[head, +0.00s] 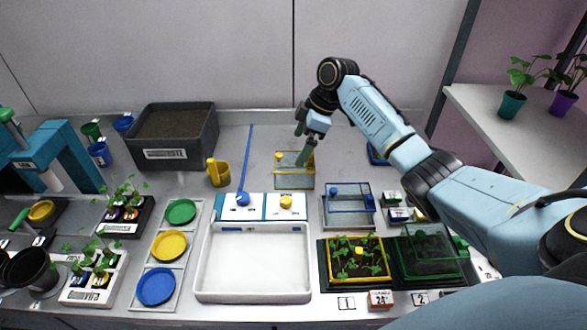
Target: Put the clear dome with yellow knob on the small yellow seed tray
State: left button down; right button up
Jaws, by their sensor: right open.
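The clear dome with a yellow rim (297,183) stands on the grey bench at the back middle, with its yellow knob near its top left. My right gripper (302,146) is open, just above and behind this dome; one finger overlaps it in the view, and I cannot tell if it touches. The small yellow seed tray (384,279) sits at the front right, full of green seedlings, with a small yellow item among them. No dome covers it. My left gripper is not in view.
A clear dome with blue edges (348,207) stands between the yellow dome and the yellow tray. A green-edged dome (432,251) is right of the tray. A white basin (253,295) lies to the left. A soil crate (175,157) stands at the back left.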

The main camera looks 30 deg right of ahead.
aim_at(294, 161)
jog(key=shift+d+x, duration=0.2)
jog(key=shift+x, duration=1.6)
jog(key=shift+d+x, duration=0.15)
jog(key=shift+x, duration=1.6)
jog(key=shift+s+f, duration=0.15)
jog(key=c, duration=1.1)
